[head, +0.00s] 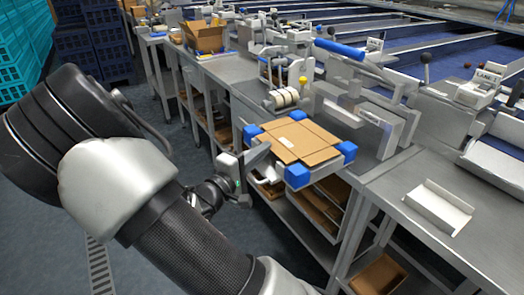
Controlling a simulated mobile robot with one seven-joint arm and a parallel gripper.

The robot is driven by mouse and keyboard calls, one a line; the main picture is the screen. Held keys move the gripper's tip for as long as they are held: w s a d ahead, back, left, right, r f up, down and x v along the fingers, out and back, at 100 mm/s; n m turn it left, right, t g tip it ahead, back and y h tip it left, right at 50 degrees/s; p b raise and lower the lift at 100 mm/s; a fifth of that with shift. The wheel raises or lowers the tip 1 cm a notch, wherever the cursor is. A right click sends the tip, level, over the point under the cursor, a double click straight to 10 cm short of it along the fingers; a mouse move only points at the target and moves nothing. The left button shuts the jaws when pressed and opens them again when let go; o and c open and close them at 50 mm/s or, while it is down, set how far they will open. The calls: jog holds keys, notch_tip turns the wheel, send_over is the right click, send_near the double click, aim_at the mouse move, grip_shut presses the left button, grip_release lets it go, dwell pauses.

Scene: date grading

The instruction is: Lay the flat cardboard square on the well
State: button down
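Flat brown cardboard (304,142) lies level between blue corner blocks (298,176) on a pale frame at the edge of the metal bench. Seams or overlapping edges show on its left and near side. I cannot tell whether it is one square or a square over flaps. The frame seems to be the well; its opening is hidden under the cardboard. My gripper (259,163) is at the left edge of the cardboard, with a dark finger pointing towards it. Its fingertips are small and partly hidden, so I cannot tell whether they touch or grip the cardboard.
White rollers (284,98) and a yellow knob stand just behind the frame. A white tray (438,207) lies on the bench at right. An open cardboard box (203,36) stands at the back. Shelves below hold brown boxes. Floor left of the bench is clear.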

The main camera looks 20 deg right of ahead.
dwell(0.3)
jog(key=c, duration=2)
grip_release()
jog(key=shift+s+f+b, duration=0.1)
jog(key=shift+f+b, duration=0.5)
jog(key=shift+f, duration=0.25)
jog(key=shift+a, duration=0.2)
jog(key=shift+s+a+r+p, duration=0.1)
jog(key=shift+s+a+p, duration=0.05)
jog(key=shift+a, duration=1.15)
jog(key=shift+s+a+f+p, duration=0.1)
jog(key=shift+s+a, duration=0.05)
jog(key=shift+a, duration=1.15)
jog(key=shift+s+a+r+p, duration=0.1)
jog(key=shift+s+a+p, duration=0.05)
jog(key=shift+a, duration=1.15)
